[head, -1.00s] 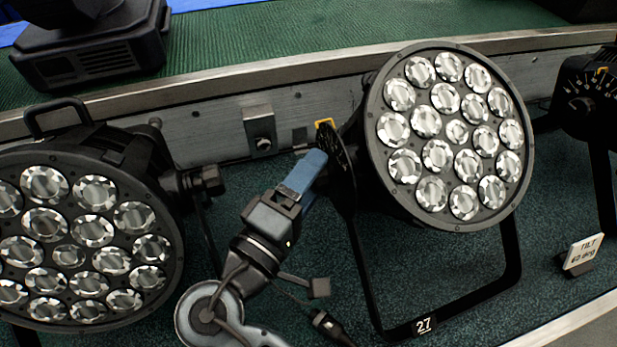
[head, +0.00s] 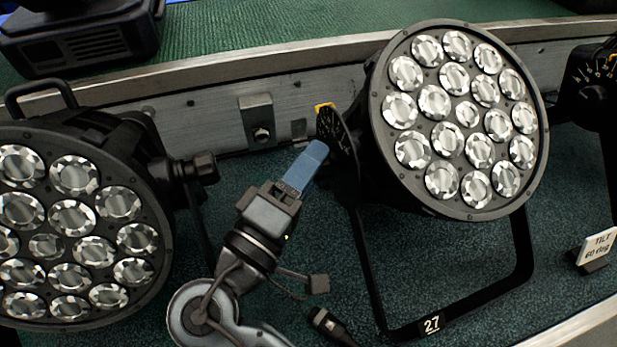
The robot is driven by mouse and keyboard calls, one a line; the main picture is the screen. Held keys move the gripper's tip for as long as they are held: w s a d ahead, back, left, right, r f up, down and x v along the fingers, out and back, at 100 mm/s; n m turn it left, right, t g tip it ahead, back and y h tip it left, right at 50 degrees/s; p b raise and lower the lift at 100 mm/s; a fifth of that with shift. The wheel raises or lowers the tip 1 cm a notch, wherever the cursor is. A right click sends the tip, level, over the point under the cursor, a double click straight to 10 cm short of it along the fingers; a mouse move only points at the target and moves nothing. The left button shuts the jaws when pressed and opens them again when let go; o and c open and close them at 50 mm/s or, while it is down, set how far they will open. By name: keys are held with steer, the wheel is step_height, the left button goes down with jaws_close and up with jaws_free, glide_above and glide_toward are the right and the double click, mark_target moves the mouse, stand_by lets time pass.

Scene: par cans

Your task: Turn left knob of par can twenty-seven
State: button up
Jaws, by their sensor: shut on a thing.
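Par can twenty-seven (head: 460,120) is the black round lamp with many clear lenses right of centre, held in a black floor yoke with a "27" label (head: 431,324). A dark round scale plate (head: 334,124) with pale marks and a yellow tab sits on the yoke's left side. My gripper (head: 316,152) has blue fingers and reaches up from lower left to that plate. The fingers are shut on the left knob at the yoke pivot. The knob itself is hidden behind the fingers.
Another par can (head: 70,225) fills the left, its side knob (head: 203,167) close to my arm. A "TILT 60 deg" card (head: 596,250) stands at lower right. A metal-edged stage (head: 230,68) runs behind.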

steer(key=shift+f+m+h+b, duration=0.2)
steer(key=shift+m+h+b, duration=0.25)
steer(key=shift+b, duration=0.4)
steer(key=shift+r, duration=0.1)
steer(key=o, duration=1.1)
steer(key=shift+c, duration=0.2)
steer(key=r+b+v, duration=0.1)
steer(key=r+v, duration=0.1)
steer(key=v, duration=1.4)
steer(key=shift+s+a, duration=0.25)
steer(key=shift+s, duration=0.3)
